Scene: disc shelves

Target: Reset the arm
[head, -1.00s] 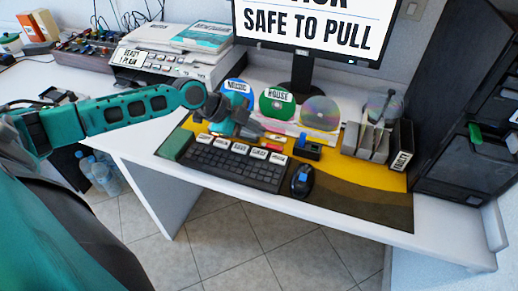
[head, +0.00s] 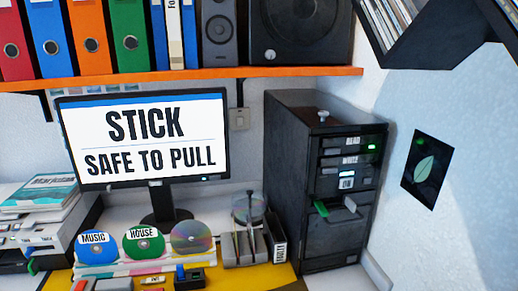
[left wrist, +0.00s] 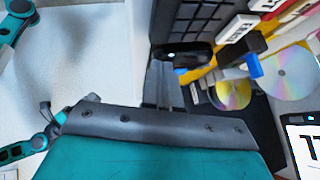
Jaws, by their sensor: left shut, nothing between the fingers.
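My left gripper (left wrist: 166,88) shows in the left wrist view with its grey fingers together and nothing between them. It is over the desk's front area, close to the black mouse (left wrist: 188,54) and the keyboard (left wrist: 190,20); I cannot tell its height. The left gripper and arm are out of the head view. Teal arm links of mine show at the left of the wrist view, but no right gripper can be made out.
The monitor (head: 145,135) reads "STICK SAFE TO PULL". Discs marked Music (head: 95,246) and House (head: 143,242) stand beside an unlabelled disc (head: 193,237). A black drive tower (head: 290,170) stands right. An orange shelf (head: 200,75) with binders hangs above.

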